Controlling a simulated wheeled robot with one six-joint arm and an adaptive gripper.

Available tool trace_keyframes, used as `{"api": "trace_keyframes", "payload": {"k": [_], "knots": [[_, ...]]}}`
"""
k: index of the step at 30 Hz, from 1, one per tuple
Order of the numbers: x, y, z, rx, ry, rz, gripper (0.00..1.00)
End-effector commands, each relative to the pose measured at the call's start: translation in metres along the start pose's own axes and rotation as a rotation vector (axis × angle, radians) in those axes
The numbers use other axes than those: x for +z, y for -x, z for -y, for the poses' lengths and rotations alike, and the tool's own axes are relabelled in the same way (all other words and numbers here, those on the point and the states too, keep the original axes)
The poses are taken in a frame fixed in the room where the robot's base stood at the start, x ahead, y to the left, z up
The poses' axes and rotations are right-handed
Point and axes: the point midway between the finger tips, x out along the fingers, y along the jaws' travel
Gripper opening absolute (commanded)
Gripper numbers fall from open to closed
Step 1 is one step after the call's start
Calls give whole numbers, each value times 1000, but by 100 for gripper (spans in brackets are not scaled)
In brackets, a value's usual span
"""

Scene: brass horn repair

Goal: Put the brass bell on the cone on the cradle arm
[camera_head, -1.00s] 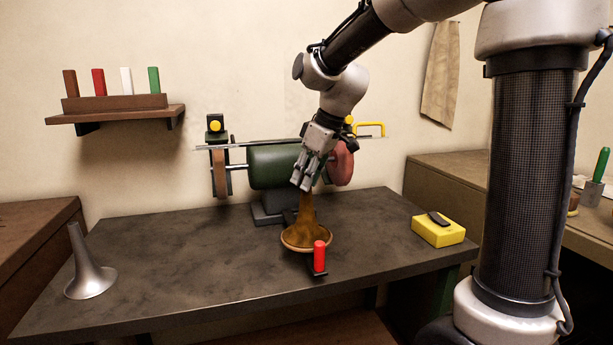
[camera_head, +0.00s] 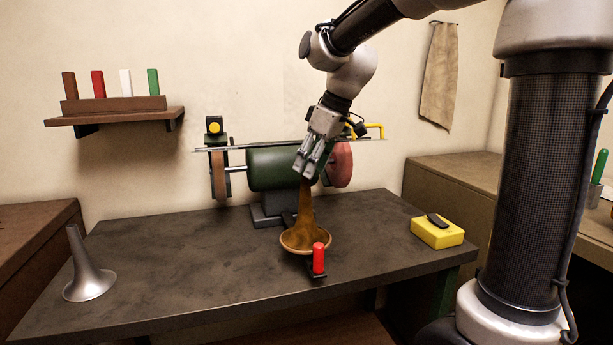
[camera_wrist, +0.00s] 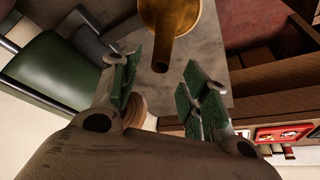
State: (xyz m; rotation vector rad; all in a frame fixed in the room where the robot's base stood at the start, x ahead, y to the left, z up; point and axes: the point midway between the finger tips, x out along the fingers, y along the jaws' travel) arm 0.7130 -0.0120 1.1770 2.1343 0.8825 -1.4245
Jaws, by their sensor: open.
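The brass bell (camera_head: 306,225) stands flared rim down, narrow end up, at the front of the grinder on the dark bench. Its flared part (camera_wrist: 172,14) and open narrow end show at the top of the wrist view. My gripper (camera_head: 306,174) is open just above the narrow end. In the wrist view, its green-padded fingers (camera_wrist: 158,88) are apart, with the narrow end beyond the gap between them. I cannot make out the cone or cradle arm; whether they are under the bell is hidden. A red-handled piece (camera_head: 319,258) with a dark base sits against the bell's front rim.
A grey metal flared horn piece (camera_head: 88,275) stands at the bench's left. A green bench grinder (camera_head: 273,166) with two wheels stands behind the bell. A yellow box (camera_head: 437,233) lies at the right. The bench (camera_head: 190,250) between the grey piece and bell is clear.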

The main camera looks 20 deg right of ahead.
Motion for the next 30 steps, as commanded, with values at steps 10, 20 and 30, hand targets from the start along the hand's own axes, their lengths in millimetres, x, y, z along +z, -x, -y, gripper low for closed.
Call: {"api": "trace_keyframes", "payload": {"k": [10, 20, 30], "knots": [[0, 67, 0, 1, 0, 0, 46], [29, 83, 7, 28, -73, 8, 46], [224, 73, 65, 235, -584, 25, 46]]}}
